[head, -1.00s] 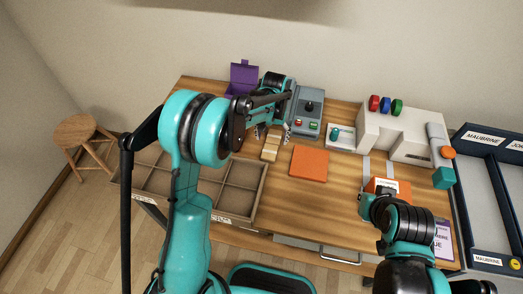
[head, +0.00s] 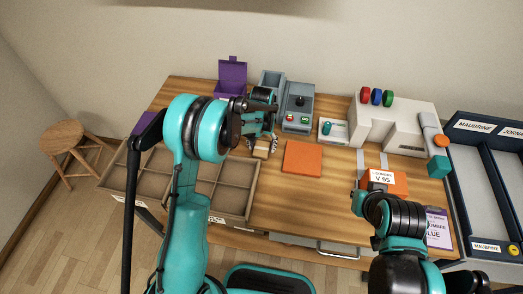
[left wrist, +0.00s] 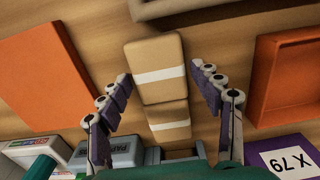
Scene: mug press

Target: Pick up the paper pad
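Two tan paper pads with white bands lie end to end on the table. In the left wrist view, the larger-looking one (left wrist: 157,60) is in the middle and the other (left wrist: 168,124) is just below it. In the head view a tan pad (head: 261,149) shows partly below my left gripper (head: 262,140). In the left wrist view, my left gripper (left wrist: 165,82) is open, with one finger on each side of the pads and gaps between. My right gripper (head: 374,188) is beside an orange box with a V 95 card (head: 384,182); its fingers are unclear.
An orange square (head: 303,158) lies right of the pads. A compartment tray (head: 258,187) is at the front left. Behind are a purple box (head: 231,78), a grey bin (head: 271,78) and a lever machine (head: 298,102). An orange tray (left wrist: 288,78) shows in the left wrist view.

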